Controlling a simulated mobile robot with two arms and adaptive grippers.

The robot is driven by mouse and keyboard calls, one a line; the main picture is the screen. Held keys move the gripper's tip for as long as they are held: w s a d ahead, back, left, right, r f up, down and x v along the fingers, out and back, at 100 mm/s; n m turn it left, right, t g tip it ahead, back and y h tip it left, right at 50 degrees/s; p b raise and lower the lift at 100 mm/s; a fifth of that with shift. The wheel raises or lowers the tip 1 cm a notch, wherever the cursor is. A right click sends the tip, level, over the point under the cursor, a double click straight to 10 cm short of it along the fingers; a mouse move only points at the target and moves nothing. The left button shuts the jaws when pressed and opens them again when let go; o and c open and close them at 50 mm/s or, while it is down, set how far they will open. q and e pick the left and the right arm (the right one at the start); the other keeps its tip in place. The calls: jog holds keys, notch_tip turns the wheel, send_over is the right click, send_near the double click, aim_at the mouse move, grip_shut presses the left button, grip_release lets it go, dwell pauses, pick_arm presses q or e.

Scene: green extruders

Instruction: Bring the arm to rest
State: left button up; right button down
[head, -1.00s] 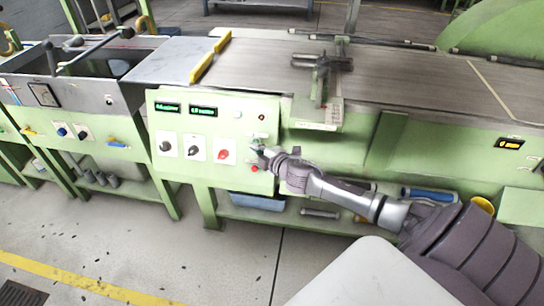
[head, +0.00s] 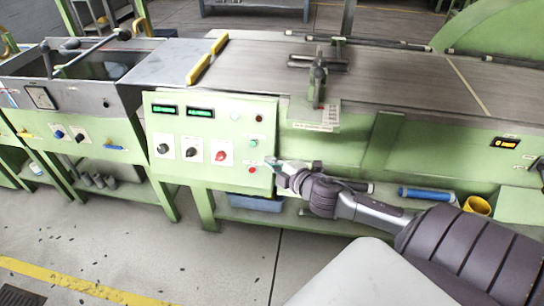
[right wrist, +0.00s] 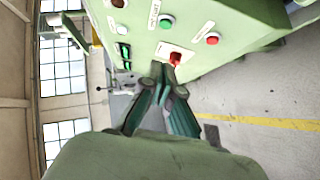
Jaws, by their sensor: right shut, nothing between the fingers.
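My right gripper (head: 273,163) is shut and empty in front of the right edge of the green control panel (head: 207,178). In the head view it overlaps the panel edge near the red button (head: 253,170); whether it touches is unclear. In the right wrist view the shut fingers (right wrist: 163,76) point at the panel, near the red knob (right wrist: 175,58) on its white plate. A green button (right wrist: 166,22) and a red button (right wrist: 212,38) lie beyond. My right arm reaches in from the lower right. My left gripper is not in view.
The green extruder bench (head: 430,125) stands close behind the gripper. A shelf below holds a blue bin (head: 257,203), a blue roll (head: 428,194) and a yellow cup (head: 477,205).

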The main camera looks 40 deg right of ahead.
dwell(0.5)
jog(key=s+d+f+m+g+h+p, duration=0.15)
jog(key=s+f, duration=0.35)
jog(key=f, duration=0.5)
jog(key=s+f+m+g, duration=0.3)
jog(key=s+f, duration=0.2)
jog(key=f, duration=0.5)
jog(key=s+d+f+m+g+p, duration=0.1)
jog(key=s+f+m+g, duration=0.3)
jog(key=f, duration=0.6)
jog(key=s+a+f+m+g, duration=0.1)
jog(key=s+a+f, duration=0.4)
jog(key=s, duration=0.4)
jog(key=s+a+f+m+g+y, duration=0.1)
jog(key=s+a+f+g, duration=0.1)
jog(key=s+a+f, duration=0.4)
jog(key=s+a+f+m+g+y+p, duration=0.1)
jog(key=s+a+f, duration=0.4)
jog(key=s, duration=0.9)
jog(key=shift+a+f+m+g, duration=0.25)
jog(key=shift+a+m+g, duration=0.1)
jog(key=shift+a+g, duration=0.5)
jog(key=shift+s, duration=0.1)
